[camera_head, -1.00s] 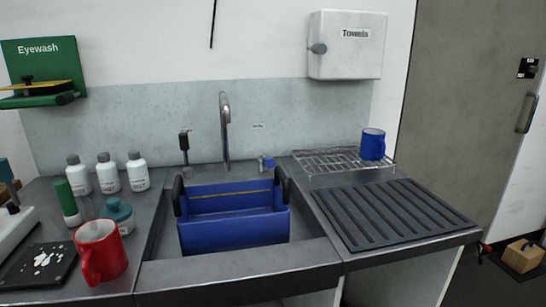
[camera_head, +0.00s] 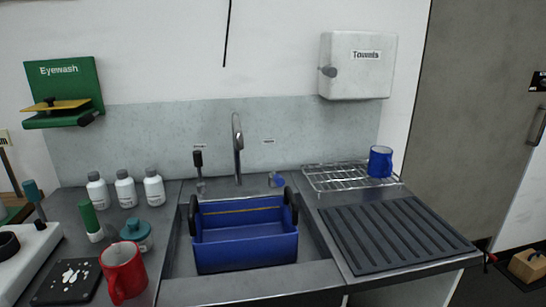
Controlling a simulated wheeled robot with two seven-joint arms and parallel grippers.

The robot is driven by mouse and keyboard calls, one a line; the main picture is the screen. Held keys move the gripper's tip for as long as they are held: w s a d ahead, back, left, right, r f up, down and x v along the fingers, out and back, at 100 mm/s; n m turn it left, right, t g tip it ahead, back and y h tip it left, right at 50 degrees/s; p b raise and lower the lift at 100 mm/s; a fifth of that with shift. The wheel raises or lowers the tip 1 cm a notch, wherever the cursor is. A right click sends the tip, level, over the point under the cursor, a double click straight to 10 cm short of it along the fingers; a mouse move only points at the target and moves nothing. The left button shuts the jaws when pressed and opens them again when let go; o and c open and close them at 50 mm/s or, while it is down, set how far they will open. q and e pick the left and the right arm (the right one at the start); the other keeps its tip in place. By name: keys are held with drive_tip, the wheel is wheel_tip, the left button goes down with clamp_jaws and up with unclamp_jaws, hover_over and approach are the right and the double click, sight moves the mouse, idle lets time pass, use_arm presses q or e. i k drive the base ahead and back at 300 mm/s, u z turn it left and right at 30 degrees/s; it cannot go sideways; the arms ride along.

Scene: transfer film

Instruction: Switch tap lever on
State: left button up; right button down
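A tall curved grey tap (camera_head: 238,150) stands behind the sink, near the wall. To its left is a short upright fitting with a black top (camera_head: 198,160). I cannot tell which of these two is the tap lever, and no water shows at the spout. A blue tub (camera_head: 245,251) with black handles sits in the sink (camera_head: 180,262), below the tap. Neither of my grippers is in view.
A red mug (camera_head: 124,275), white bottles (camera_head: 126,190) and a dark tray (camera_head: 52,289) crowd the left counter. A wire rack (camera_head: 335,178) with a blue mug (camera_head: 380,162) stands right of the sink, behind a ribbed drainboard (camera_head: 400,235). A towel dispenser (camera_head: 360,66) hangs above.

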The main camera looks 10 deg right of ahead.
sight(278, 179)
drive_tip(key=u, duration=1.8)
drive_tip(key=k, duration=0.9)
drive_tip(key=z, duration=0.85)
